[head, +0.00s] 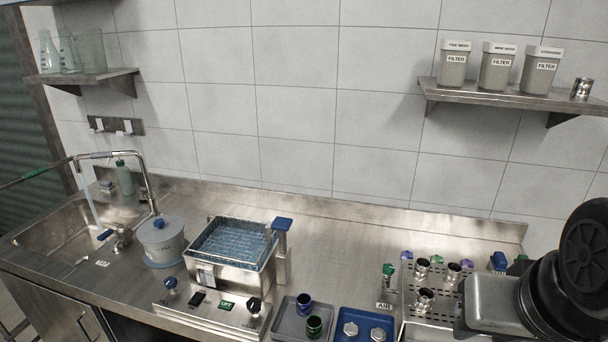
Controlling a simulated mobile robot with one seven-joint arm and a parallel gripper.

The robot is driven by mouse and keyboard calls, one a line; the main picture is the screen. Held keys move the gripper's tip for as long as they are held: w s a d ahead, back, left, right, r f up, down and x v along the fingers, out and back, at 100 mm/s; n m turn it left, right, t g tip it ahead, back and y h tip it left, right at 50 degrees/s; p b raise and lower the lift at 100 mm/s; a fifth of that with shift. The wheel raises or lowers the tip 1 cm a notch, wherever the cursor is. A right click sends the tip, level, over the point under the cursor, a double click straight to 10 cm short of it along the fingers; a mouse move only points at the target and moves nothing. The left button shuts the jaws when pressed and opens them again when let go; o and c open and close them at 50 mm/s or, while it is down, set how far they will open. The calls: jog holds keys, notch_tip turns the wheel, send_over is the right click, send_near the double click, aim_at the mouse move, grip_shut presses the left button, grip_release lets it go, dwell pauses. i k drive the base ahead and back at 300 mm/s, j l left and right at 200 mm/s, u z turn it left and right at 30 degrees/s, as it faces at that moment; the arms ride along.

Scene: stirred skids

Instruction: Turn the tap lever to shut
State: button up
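A small lever with a blue tip (104,235) sticks out to the left from the tap's base (122,238). A pale blue stream (88,205) runs down from the spout towards the sink (58,232), and looks like running water. My gripper's fingers do not show. A dark rounded part at the right edge looks like part of my arm, far from the tap.
A lidded white tub (162,246) with a blue knob stands close right of the tap. A green bottle (124,180) stands behind it. A blue-lined basket bath (232,247), trays (300,336) and a perforated rack (412,300) occupy the counter. The back middle counter (345,245) is clear.

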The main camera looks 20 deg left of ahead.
aim_at(120, 228)
jog(key=k+u, duration=0.35)
jog(key=k+j+u, duration=0.1)
jog(key=u, duration=0.3)
jog(key=l+u, duration=0.15)
jog(key=u, duration=0.25)
jog(key=l+u, duration=0.15)
jog(key=u, duration=0.3)
jog(key=l+u, duration=0.2)
jog(key=u, duration=0.2)
jog(key=i+l, duration=0.1)
jog(key=i+j, duration=0.35)
jog(key=i, duration=0.15)
jog(key=i+j, duration=0.75)
jog(key=i, duration=0.25)
jog(key=i+j, duration=0.4)
jog(key=i, duration=0.15)
jog(key=i+j+u, duration=0.1)
jog(key=i+j, duration=0.25)
jog(key=i, duration=0.15)
